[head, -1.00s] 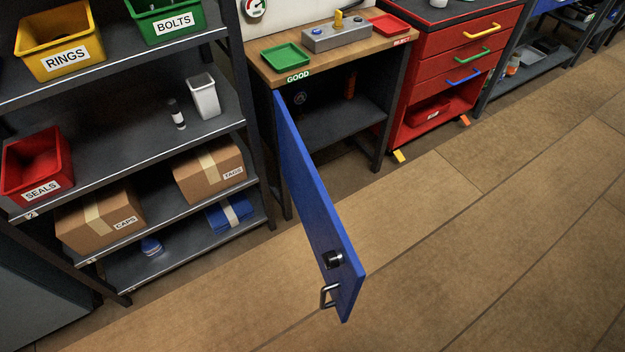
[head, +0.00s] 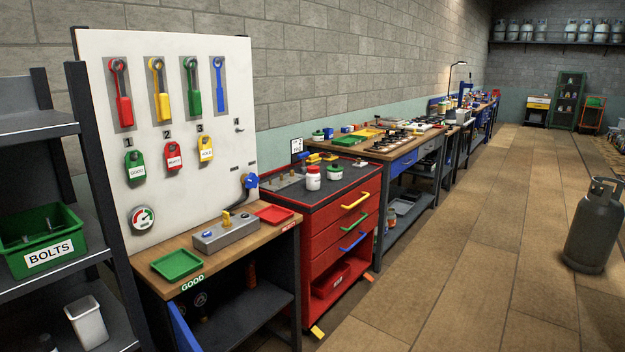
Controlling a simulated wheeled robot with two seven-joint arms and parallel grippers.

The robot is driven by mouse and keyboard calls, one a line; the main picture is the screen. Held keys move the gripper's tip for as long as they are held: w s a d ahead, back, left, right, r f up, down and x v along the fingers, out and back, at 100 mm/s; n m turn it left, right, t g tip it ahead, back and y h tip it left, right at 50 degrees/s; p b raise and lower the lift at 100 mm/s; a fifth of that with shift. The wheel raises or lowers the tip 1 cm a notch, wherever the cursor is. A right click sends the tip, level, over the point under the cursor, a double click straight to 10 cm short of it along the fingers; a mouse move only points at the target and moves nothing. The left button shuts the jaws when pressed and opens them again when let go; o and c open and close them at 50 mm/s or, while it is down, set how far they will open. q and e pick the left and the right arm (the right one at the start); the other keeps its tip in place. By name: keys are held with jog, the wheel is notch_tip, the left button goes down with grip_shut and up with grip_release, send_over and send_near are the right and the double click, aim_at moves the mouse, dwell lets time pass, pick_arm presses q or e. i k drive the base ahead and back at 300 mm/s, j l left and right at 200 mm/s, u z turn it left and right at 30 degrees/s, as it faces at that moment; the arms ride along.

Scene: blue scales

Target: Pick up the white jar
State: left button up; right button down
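Neither of my grippers is in the head view.
Left of the cabinet is a workbench with a green tray (head: 177,264), a red tray (head: 273,214) and a grey block (head: 226,233). The blue door (head: 183,330) shows below the bench. A grey gas cylinder (head: 592,228) stands right; the floor between is clear.

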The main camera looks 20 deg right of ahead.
aim_at(314, 178)
jog(key=i+l, duration=0.1)
jog(key=l, duration=0.5)
jog(key=i+l+u, duration=0.1)
jog(key=l, duration=0.5)
jog(key=i+l, duration=0.1)
jog(key=l, duration=0.55)
jog(key=i+l, duration=0.1)
jog(key=l, duration=0.5)
jog(key=u, duration=0.05)
